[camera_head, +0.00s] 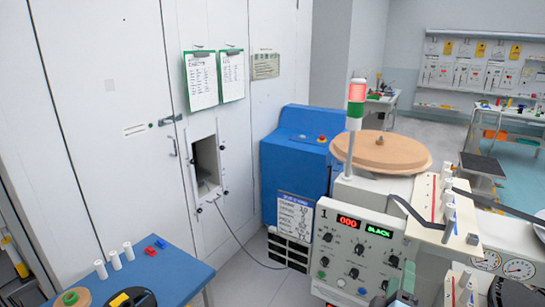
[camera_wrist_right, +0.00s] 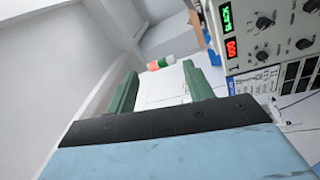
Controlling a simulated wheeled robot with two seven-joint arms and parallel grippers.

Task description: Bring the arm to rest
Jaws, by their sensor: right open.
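My right gripper (camera_head: 408,281) shows only in part at the bottom edge of the head view, in front of the control machine. In the right wrist view its two green fingers (camera_wrist_right: 160,70) stand wide apart, with nothing between them. My left gripper does not show in the head view. The control machine (camera_head: 340,246) has a grey panel with knobs and lit red and green displays. Its panel also shows at the upper right of the wrist view (camera_wrist_right: 262,60).
A blue table (camera_head: 172,272) with white cylinders (camera_head: 114,260) and spools stands at lower left. A brown disc (camera_head: 380,151) and a red-green signal light (camera_head: 355,105) are above the machine. A blue cabinet (camera_head: 290,165) stands behind. Open floor (camera_head: 262,282) lies between table and machine.

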